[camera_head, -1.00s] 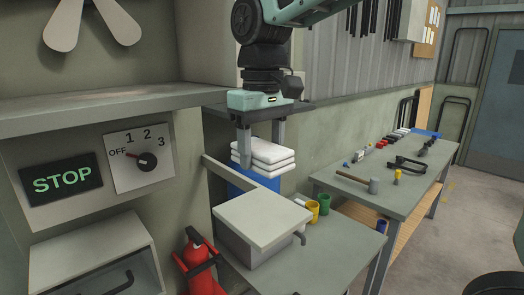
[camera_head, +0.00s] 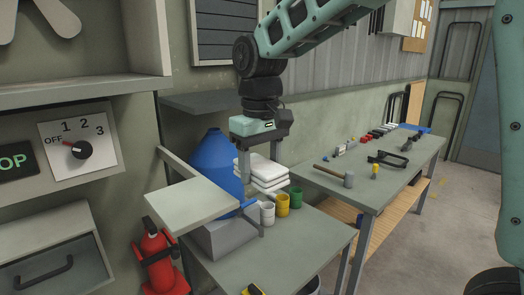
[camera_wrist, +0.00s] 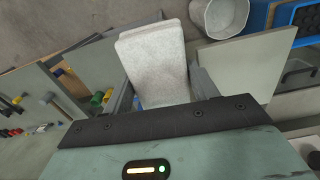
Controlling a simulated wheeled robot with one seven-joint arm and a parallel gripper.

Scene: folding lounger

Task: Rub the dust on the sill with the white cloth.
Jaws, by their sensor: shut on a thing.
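The white cloth (camera_head: 262,173) is a folded, layered block. My gripper (camera_head: 260,160) is shut on it, a finger on either side, and holds it in the air above the workbench. The cloth also fills the space between my fingers in the wrist view (camera_wrist: 155,60). A grey ledge (camera_head: 205,102) under a slatted window looks like the sill. It is behind and to the left of my gripper, higher than the cloth, and they are apart. I cannot make out dust on it.
A blue rounded object (camera_head: 212,160) stands below the ledge, close to the cloth. A pale slab (camera_head: 188,205), a grey box (camera_head: 225,238) and white, yellow (camera_head: 282,205) and green cups are near the bench. A red extinguisher (camera_head: 158,255) stands at left. The bench front (camera_head: 285,250) has free room.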

